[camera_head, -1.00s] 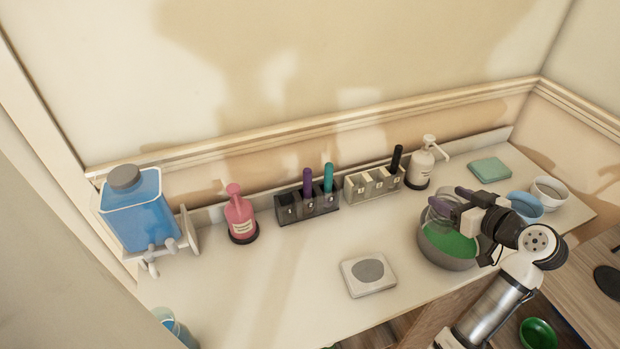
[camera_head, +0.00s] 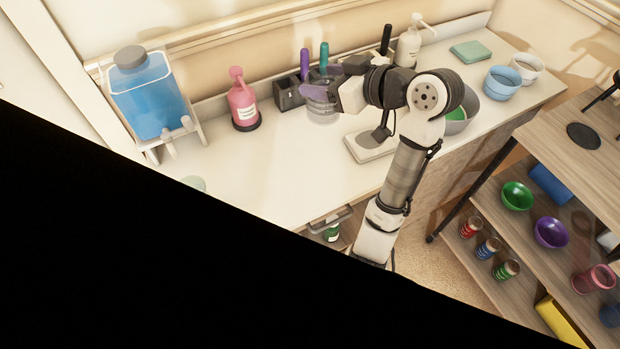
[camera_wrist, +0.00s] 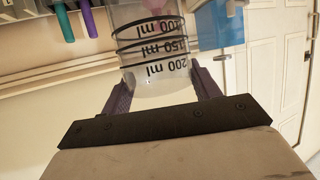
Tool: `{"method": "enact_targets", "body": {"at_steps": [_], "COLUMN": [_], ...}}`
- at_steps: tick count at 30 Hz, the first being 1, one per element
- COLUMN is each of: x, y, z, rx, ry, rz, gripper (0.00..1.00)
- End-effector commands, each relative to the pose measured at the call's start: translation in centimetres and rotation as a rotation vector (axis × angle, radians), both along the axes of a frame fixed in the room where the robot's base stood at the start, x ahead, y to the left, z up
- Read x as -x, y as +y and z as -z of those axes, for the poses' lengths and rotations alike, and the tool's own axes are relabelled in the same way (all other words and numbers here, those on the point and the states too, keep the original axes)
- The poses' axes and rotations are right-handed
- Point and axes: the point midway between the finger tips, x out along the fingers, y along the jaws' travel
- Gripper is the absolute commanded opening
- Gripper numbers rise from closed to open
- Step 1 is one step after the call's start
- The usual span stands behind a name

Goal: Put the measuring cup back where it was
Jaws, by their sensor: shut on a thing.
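The clear measuring cup (camera_head: 323,112) is between the fingers of my gripper (camera_head: 322,90), which is shut on it. They are in front of the dark pen holder in the head view, and the cup appears to be above the counter. In the wrist view the cup (camera_wrist: 155,60) shows black rings and ml markings that read upside down, with a dark purple finger on each side of it (camera_wrist: 163,88). Whether the cup holds anything is hard to tell.
A pink bottle (camera_head: 241,105) and blue dispenser (camera_head: 148,105) stand left. A scale (camera_head: 362,149) lies below my arm. A grey bowl with green contents (camera_head: 458,115), partly hidden, stands right. Black covers the lower left.

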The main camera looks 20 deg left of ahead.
Motion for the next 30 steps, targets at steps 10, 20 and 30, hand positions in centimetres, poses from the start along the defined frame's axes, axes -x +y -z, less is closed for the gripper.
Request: {"method": "enact_targets", "body": {"at_steps": [10, 20, 30], "x": [0.4, 0.4, 0.4], "y": [0.3, 0.2, 0.2], "z": [5.1, 13.0, 16.9], "rx": [0.001, 0.001, 0.001], "ry": [0.010, 0.010, 0.006], "rz": [-0.008, -0.006, -0.006], "gripper": [0.18, 0.18, 0.18]}}
